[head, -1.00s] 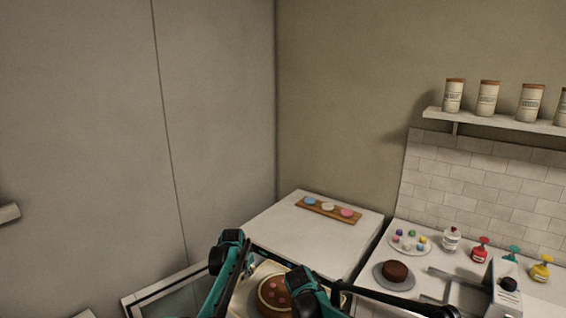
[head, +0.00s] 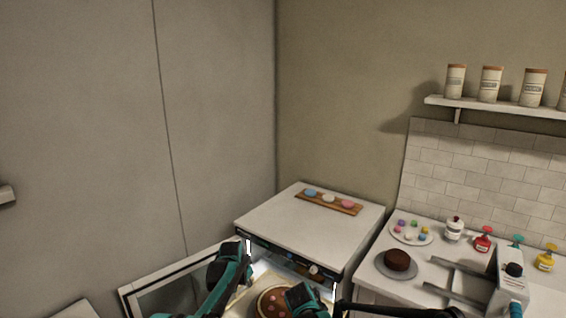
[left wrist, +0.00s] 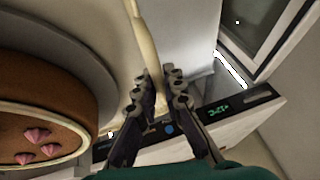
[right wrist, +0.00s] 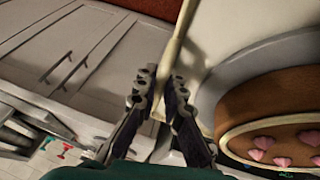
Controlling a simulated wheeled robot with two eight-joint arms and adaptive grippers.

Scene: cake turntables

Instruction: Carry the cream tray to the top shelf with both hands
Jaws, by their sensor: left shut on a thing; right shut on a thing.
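The cream tray (head: 237,304) is low in the head view, mostly cut off by the lower edge. A brown round cake (head: 273,303) with pink heart pieces stands on it on a grey round board. My left gripper (head: 238,252) is shut on one tray rim; the cream rim (left wrist: 151,45) runs between its fingers in the left wrist view. My right gripper (head: 308,297) is shut on another part of the rim, seen in the right wrist view (right wrist: 178,45). The lit opening of a white cabinet (head: 310,222) is just beyond the tray. Its shelves are mostly hidden.
The cabinet's glass door (head: 180,290) stands open at left. A wooden board (head: 328,203) with coloured pieces lies on the cabinet top. The right counter holds a chocolate cake (head: 397,260), a plate of sweets (head: 411,233) and bottles. A wall shelf (head: 490,105) holds jars.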

